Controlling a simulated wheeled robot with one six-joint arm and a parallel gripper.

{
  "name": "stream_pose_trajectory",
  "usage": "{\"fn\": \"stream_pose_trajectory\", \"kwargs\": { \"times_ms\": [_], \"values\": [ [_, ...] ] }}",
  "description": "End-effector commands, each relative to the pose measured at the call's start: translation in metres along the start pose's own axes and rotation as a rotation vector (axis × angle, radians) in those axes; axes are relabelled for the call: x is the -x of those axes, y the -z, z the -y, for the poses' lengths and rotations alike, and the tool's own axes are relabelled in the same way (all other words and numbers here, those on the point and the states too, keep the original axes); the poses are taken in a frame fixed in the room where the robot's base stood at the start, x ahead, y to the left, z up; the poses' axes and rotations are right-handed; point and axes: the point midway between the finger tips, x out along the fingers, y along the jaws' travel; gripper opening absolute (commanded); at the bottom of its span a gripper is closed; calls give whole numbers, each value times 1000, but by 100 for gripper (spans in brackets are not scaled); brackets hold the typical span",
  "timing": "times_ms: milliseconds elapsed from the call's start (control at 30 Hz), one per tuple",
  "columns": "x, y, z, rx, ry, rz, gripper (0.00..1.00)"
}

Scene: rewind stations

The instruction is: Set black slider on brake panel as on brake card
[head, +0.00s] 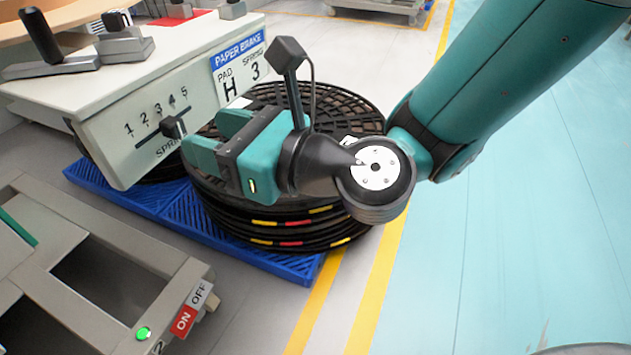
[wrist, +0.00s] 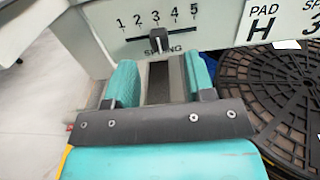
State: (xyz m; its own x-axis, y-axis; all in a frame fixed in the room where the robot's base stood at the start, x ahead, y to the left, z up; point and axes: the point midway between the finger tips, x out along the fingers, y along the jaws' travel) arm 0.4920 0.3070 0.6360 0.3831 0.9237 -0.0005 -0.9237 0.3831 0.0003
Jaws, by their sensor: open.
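The brake panel (head: 110,140) is the pale front of a machine, with a slot marked 1 to 5 and SPRING below it. The black slider (head: 173,127) is a small knob in this slot; in the wrist view the slider (wrist: 158,37) stands under the 3. The brake card (head: 240,70) reads PAPER BRAKE, PAD H, SPRING 3; its edge is cut off in the wrist view (wrist: 262,22). My gripper (head: 212,138) is open and empty in front of the panel. In the wrist view the slider lies beyond my fingertips (wrist: 160,75), between their lines.
Stacked black round grids (head: 290,215) stand on a blue pallet (head: 170,212) right of and below the panel. A grey frame with an ON/OFF label (head: 190,308) is at lower left. A lever (head: 75,60) is on the machine top. Open floor (head: 530,200) lies right.

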Motion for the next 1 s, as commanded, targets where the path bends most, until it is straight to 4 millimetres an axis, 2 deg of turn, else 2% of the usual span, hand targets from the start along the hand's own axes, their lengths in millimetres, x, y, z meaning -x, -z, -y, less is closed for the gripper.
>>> {"fn": "stream_pose_trajectory", "kwargs": {
  "times_ms": [33,133,1000],
  "values": [
    [13,10,1,1,4,3,49],
    [40,9,1,0,5,3,49],
    [121,2,1,1,3,4,49]
  ]
}}
